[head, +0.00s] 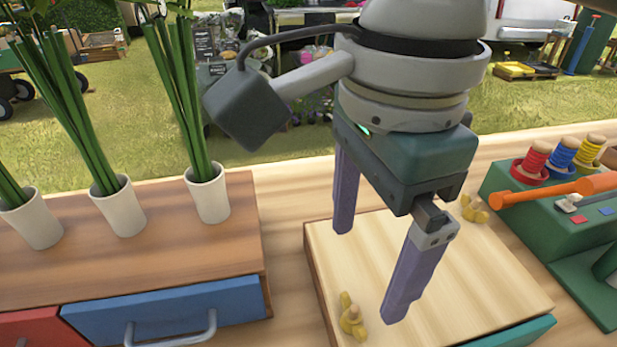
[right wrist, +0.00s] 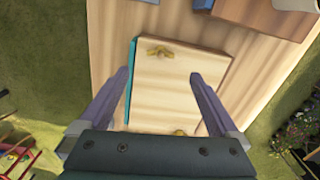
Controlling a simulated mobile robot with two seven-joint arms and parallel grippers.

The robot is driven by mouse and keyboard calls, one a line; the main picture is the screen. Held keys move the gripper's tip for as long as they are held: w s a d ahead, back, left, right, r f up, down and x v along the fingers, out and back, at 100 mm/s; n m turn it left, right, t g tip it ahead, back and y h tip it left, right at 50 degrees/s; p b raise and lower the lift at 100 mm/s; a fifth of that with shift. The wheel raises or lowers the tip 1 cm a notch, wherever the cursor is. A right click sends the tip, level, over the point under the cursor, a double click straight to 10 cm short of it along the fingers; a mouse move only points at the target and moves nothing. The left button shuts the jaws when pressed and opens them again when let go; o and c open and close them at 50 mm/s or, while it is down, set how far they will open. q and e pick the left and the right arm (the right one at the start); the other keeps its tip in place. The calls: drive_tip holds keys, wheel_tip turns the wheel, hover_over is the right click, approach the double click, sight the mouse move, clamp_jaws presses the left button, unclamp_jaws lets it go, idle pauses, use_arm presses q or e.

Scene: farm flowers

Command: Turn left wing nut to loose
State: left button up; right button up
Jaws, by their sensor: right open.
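The left wing nut (head: 351,315) is yellow and stands on the near left part of a pale wooden board (head: 440,285). In the right wrist view the same nut (right wrist: 160,52) lies just beyond the fingertips, between their lines. A second yellow wing nut (head: 474,208) is at the board's far right; in the right wrist view it (right wrist: 178,132) is partly hidden by my gripper body. My right gripper (head: 369,270) is open and empty above the board, with its two purple fingers spread wide. It also shows in the right wrist view (right wrist: 162,75). My left gripper is not in view.
A wooden cabinet (head: 165,255) with a blue drawer (head: 170,310) stands at left, bearing white pots (head: 208,193) of tall green stems. At right is a green stand (head: 560,225) with thread spools (head: 562,153) and an orange handle (head: 535,192). Bare tabletop lies between cabinet and board.

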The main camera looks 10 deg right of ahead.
sight(354, 313)
wheel_tip(354, 313, down, 9)
drive_tip(key=shift+f+b, duration=0.1)
drive_tip(key=shift+b, duration=0.8)
drive_tip(key=shift+f, duration=0.4)
drive_tip(key=shift+c, duration=0.2)
